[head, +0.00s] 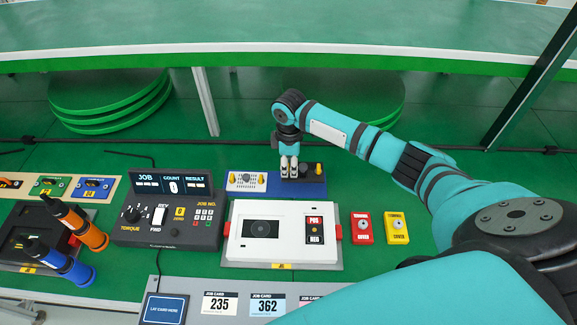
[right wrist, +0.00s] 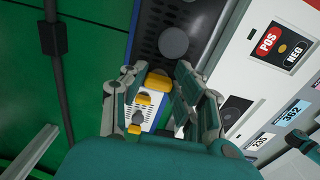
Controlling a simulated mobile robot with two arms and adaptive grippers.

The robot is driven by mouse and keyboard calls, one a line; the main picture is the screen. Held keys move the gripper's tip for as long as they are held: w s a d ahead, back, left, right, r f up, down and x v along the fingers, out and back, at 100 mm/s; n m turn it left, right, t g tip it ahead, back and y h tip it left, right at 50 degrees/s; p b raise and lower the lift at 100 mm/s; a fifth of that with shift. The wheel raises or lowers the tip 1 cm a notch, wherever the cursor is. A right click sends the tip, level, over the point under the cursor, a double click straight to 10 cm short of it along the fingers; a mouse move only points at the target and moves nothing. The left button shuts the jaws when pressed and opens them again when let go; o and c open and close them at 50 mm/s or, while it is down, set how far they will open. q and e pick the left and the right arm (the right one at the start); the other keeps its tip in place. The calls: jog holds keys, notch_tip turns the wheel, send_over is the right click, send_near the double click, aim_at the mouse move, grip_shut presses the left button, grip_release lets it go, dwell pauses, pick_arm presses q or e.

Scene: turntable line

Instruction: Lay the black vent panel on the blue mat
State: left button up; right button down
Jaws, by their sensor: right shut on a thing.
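The black vent panel (head: 309,170) has a perforated face, a round grey knob and yellow end pieces. It is at the right part of the blue mat (head: 312,189). In the right wrist view the panel (right wrist: 174,13) lies over the mat (right wrist: 204,41); I cannot tell whether it touches it. My right gripper (head: 289,166) points down at the panel's left end and is shut on it. In the wrist view its fingers (right wrist: 157,75) are either side of a yellow end piece. My left gripper is not in view.
A white vent panel (head: 246,181) with yellow knobs sits on the mat's left part, close to my fingers. A white device (head: 285,222) stands in front, with red (head: 362,228) and yellow (head: 396,228) boxes to its right. A job counter (head: 170,210) is left.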

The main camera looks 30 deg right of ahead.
aim_at(289, 185)
notch_tip(289, 185, down, 2)
jog(key=shift+f+b, duration=0.2)
jog(key=shift+b, duration=0.75)
jog(key=shift+f+b, duration=0.4)
jog(key=shift+f, duration=1.15)
jog(key=shift+f, duration=0.6)
jog(key=c, duration=0.5)
grip_release()
jog(key=shift+r+p, duration=3.75)
jog(key=shift+p, duration=0.2)
